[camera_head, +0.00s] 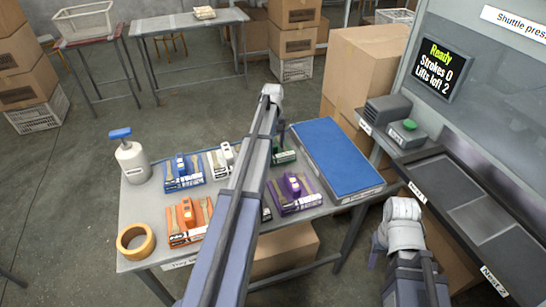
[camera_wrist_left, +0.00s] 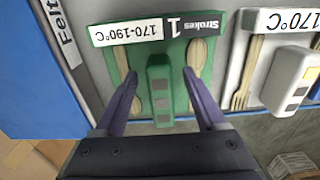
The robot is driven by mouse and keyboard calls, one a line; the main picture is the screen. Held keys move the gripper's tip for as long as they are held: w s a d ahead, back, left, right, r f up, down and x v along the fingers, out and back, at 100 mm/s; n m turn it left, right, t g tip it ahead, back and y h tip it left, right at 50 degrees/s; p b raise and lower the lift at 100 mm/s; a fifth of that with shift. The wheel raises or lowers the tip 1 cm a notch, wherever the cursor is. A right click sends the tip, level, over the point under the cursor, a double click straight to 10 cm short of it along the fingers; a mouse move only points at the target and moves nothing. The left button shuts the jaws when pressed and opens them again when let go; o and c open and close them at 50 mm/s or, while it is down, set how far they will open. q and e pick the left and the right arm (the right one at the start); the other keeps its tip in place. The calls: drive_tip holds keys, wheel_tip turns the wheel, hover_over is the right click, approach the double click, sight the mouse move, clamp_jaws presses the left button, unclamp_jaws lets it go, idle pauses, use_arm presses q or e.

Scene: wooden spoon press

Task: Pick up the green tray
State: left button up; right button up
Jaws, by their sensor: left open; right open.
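The green tray (camera_wrist_left: 178,52) lies on the table and fills the middle of the left wrist view. It has a raised green handle (camera_wrist_left: 160,92), wooden cutlery on both sides, and a label reading "Strokes 1" and "170-190°C". In the head view the tray (camera_head: 285,157) is partly hidden behind my left arm. My left gripper (camera_wrist_left: 160,76) is open, with one finger on each side of the handle and a gap on both sides. Whether the fingers touch the tray cannot be told.
The press (camera_head: 490,90) stands right.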

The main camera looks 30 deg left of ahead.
use_arm(q)
drive_tip(key=shift+f, duration=0.1)
clamp_jaws()
idle(0.6)
